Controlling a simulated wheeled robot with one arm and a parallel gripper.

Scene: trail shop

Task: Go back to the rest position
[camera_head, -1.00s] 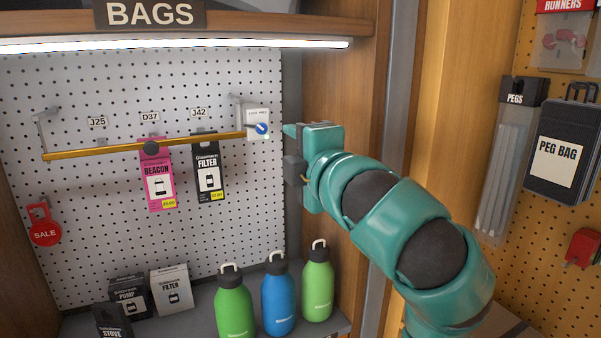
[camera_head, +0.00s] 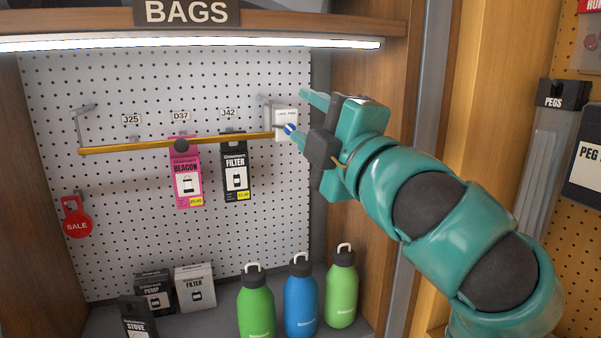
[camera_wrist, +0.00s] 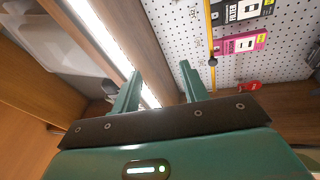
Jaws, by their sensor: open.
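My gripper (camera_head: 306,117) is teal with a dark wrist band. In the head view it is to the right of the display bay, in front of the right end of the yellow bar (camera_head: 190,143). It partly covers the white lock box (camera_head: 286,117) and its blue knob (camera_head: 290,130). In the wrist view its two fingers (camera_wrist: 158,95) stand apart with nothing between them, so it is open and empty.
A pink Beacon pack (camera_head: 187,178) and a black Filter pack (camera_head: 235,178) hang on the bar. Several bottles, including a blue one (camera_head: 301,305), and boxes stand on the shelf below. A wooden post (camera_head: 365,60) is behind my arm. A lit strip (camera_head: 190,43) runs above.

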